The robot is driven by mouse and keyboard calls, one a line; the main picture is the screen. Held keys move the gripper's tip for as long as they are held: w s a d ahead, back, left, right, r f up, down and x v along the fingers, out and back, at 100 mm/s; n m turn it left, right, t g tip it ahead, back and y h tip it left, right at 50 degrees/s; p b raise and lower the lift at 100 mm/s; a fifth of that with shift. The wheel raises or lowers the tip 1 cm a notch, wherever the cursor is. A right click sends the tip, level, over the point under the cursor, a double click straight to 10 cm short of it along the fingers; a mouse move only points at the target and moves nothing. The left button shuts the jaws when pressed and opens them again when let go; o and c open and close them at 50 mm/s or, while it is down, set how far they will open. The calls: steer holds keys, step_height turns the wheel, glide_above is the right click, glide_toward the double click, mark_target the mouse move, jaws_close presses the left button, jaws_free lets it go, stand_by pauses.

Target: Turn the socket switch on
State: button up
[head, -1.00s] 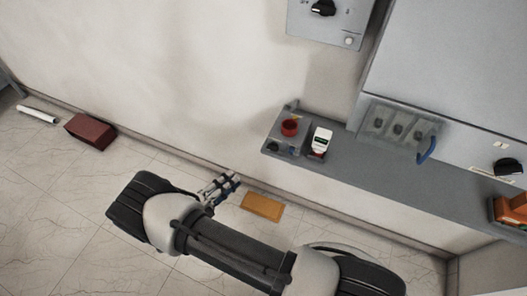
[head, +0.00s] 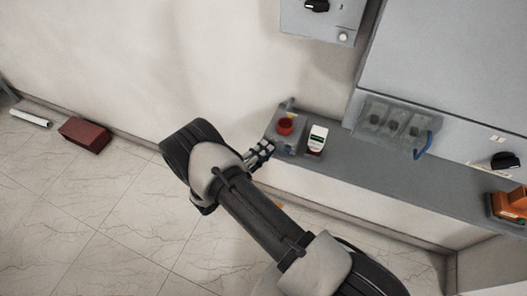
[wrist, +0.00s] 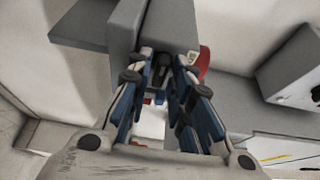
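A small grey box (head: 290,144) with a round red part (head: 285,126) on top stands at the left end of the grey ledge. In the wrist view, a dark knob-like part (wrist: 161,66) shows on the grey face ahead, between my fingers; I take it for the socket switch, but its setting is unclear. My gripper (head: 264,154) is just in front of this box, at its lower left, and hides its front in the head view. In the wrist view, my gripper (wrist: 164,62) has its fingers apart, either side of the dark part; contact cannot be told.
A white device (head: 317,138) stands close to the right of the box. Further right are clear-covered sockets (head: 395,122), a blue handle (head: 424,142), a black knob (head: 505,161) and orange boxes (head: 510,206). A wall box (head: 322,18) hangs above.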

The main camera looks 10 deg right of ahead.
jaws_close()
steer(key=shift+r, duration=0.1)
stand_by(0.6)
steer(key=shift+s+d+r+m+t+y, duration=0.2)
steer(key=shift+m+y, duration=1)
steer(key=shift+m, duration=1.05)
steer(key=shift+w+d+r+m+t+y, duration=0.1)
steer(key=shift+m+t+y, duration=0.15)
steer(key=shift+m+y, duration=1.45)
steer(key=shift+s+d+r+m+t+y, duration=0.2)
steer(key=shift+m+y, duration=0.5)
steer(key=shift+m, duration=2.05)
steer(key=shift+w+a+f, duration=0.1)
jaws_free()
